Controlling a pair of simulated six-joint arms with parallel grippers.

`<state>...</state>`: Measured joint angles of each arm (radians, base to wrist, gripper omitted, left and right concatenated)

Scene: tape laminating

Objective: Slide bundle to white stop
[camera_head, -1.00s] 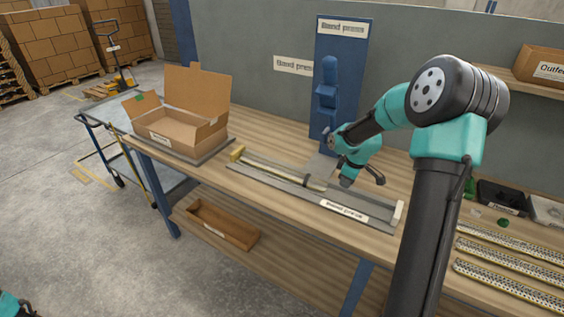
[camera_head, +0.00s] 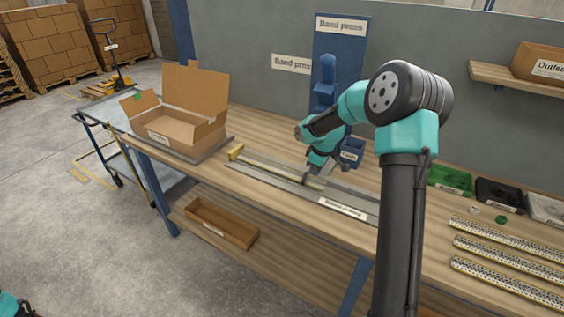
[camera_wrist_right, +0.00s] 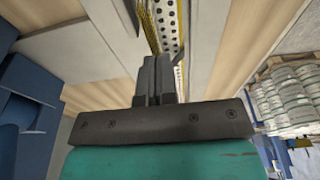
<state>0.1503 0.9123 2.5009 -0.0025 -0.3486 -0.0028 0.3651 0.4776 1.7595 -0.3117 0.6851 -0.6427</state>
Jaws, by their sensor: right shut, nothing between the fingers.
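The bundle (camera_head: 265,166) is a long pale strip stack lying in the grey guide tray (camera_head: 250,177) on the bench. A yellow block (camera_head: 236,152) stands at the tray's left end. My right gripper (camera_head: 314,180) is shut and empty, fingertips low at the bundle's right part. In the right wrist view the shut fingers (camera_wrist_right: 158,75) point along the bundle (camera_wrist_right: 168,28), whose face is white with dark holes and has a yellow edge. I cannot tell whether they touch. The white stop is hidden behind my right arm.
An open cardboard box (camera_head: 178,130) stands at the bench's left. The blue band press (camera_head: 324,95) rises behind the tray. Several perforated strips (camera_head: 505,260) lie at the right, near small bins (camera_head: 497,193). A brown tray (camera_head: 222,222) sits on the lower shelf.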

